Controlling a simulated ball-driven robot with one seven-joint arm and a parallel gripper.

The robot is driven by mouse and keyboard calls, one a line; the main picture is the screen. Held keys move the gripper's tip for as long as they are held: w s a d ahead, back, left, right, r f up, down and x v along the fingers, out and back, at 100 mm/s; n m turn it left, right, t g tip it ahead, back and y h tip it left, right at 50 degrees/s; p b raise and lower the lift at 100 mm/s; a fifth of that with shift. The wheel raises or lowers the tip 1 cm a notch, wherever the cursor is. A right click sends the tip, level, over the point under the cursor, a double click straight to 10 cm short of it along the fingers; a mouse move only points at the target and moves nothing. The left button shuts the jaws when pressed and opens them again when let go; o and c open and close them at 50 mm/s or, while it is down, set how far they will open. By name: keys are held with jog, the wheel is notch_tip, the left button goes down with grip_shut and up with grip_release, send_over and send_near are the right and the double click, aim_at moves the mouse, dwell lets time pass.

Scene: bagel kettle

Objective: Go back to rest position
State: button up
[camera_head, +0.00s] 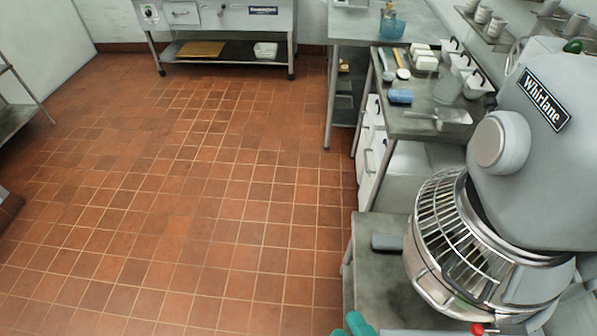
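My gripper does not show clearly in the head view. A small rounded teal shape (355,325) pokes in at the bottom edge, in front of the low metal table. Most of it is cut off, and I cannot tell whether it is part of my arm. No fingertips can be made out, so whether anything is held is hidden.
A large grey mixer (535,165) with a wire-guarded bowl (440,290) stands on a low metal table (365,285) at right. Behind it is a cluttered counter (405,125). A steel unit (220,15) stands at the far wall. The tiled floor (190,200) is open.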

jog(key=w+d+f+m+g+h+b, duration=0.1)
jog(key=w+d+f+m+g+h, duration=0.15)
jog(key=d+f+m+h, duration=0.3)
jog(key=s+d+f+m+g+b, duration=0.2)
jog(key=s+d+f+m+g, duration=0.1)
jog(key=d+f+m+g, duration=0.2)
jog(key=s+d+f+m+g+b, duration=0.2)
jog(key=s+d+f+m+g, duration=0.2)
jog(key=d+f, duration=0.5)
jog(key=shift+s+d+f+m+g+h, duration=0.15)
jog(key=shift+s+f+m+g+h, duration=0.3)
jog(key=shift+m, duration=0.6)
jog(key=shift+w+f, duration=0.15)
